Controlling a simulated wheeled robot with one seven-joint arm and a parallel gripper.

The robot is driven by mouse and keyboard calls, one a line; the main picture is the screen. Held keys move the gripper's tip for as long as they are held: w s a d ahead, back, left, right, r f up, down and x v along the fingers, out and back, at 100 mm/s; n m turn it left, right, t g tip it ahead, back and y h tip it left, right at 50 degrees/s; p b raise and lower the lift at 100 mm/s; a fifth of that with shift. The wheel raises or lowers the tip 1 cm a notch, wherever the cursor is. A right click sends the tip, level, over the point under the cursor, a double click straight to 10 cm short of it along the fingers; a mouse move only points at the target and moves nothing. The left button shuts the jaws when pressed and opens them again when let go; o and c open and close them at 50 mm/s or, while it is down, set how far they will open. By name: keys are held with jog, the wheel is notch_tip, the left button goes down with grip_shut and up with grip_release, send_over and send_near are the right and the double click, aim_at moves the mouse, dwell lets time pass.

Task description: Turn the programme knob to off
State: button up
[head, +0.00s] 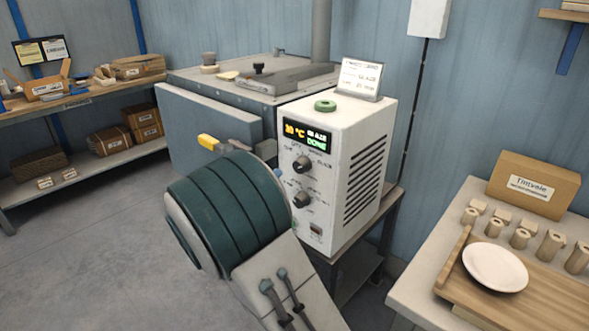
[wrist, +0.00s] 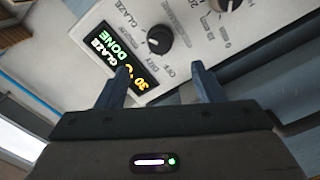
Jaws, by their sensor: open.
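The programme knob (head: 302,163) is a dark round knob on the white control box (head: 325,180), just below the display (head: 306,135). In the wrist view, the knob (wrist: 158,41) has labels OFF, DRY and GLAZE around it. A light mark shows on its face, but I cannot tell exactly which label it points to. The display reads 30 °C, GLAZE, DONE. My gripper (wrist: 162,84) is open and empty, its two fingers apart on either side of the knob's line, short of it and apparently not touching. In the head view my arm hides the gripper.
A second knob (head: 302,199) sits lower on the same panel. A dryer cabinet (head: 210,125) with a yellow-ended handle (head: 208,141) stands to the left. A green ring (head: 325,105) and a sign (head: 359,78) are on the box. A table at right holds a white plate (head: 495,267).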

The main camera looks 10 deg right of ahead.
aim_at(297, 168)
jog(key=p+x, duration=0.1)
jog(key=x, duration=0.9)
jog(key=shift+d, duration=0.15)
jog(key=c, duration=1)
